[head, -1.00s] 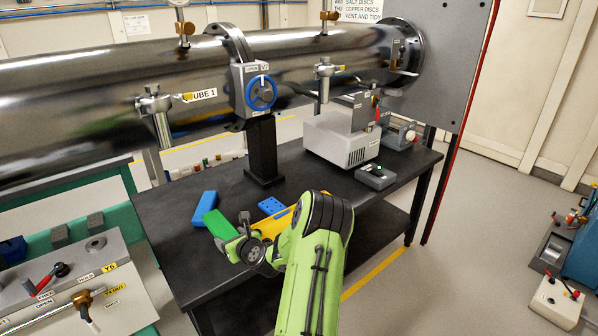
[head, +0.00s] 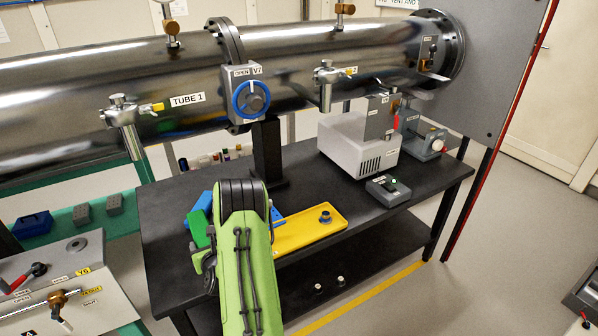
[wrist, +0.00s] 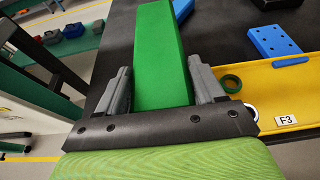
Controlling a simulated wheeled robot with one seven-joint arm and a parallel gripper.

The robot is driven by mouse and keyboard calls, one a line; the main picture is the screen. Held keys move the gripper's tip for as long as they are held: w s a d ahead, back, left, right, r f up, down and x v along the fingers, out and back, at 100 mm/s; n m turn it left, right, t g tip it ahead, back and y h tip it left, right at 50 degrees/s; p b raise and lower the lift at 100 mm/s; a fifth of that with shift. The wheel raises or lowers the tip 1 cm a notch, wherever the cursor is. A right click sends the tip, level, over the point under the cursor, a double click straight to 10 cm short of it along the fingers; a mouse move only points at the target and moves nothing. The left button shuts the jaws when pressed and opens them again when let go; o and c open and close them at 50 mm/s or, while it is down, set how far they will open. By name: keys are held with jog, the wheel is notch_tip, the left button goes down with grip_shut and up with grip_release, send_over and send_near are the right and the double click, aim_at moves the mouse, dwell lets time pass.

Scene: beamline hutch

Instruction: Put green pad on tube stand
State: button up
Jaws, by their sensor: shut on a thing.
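The green pad (head: 197,226) is a long flat block at the left of the black table. In the wrist view the green pad (wrist: 160,50) lies between the two grey fingers of my gripper (wrist: 163,90), which is shut on it. I cannot tell whether the pad is lifted clear of the table. In the head view my arm hides most of the gripper and part of the pad. The black post under the valve, which looks like the tube stand (head: 266,155), rises from the table behind my arm. My arm hides part of its foot.
A blue block (head: 203,203) lies beside the pad. A yellow tray (head: 300,233) is to the right, with a blue plate with holes (wrist: 272,41) beyond it in the wrist view. The steel tube (head: 90,85) overhangs the table. A grey machine (head: 350,145) stands at the right.

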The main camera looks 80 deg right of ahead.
jog(key=shift+s+a+r, duration=0.1)
jog(key=shift+r, duration=0.15)
jog(key=shift+w+a+f, duration=0.15)
jog(key=shift+w+f, duration=0.05)
jog(key=shift+f, duration=0.05)
notch_tip(320, 180, down, 10)
jog(key=b, duration=0.7)
jog(key=shift+b, duration=0.35)
jog(key=o, duration=1.4)
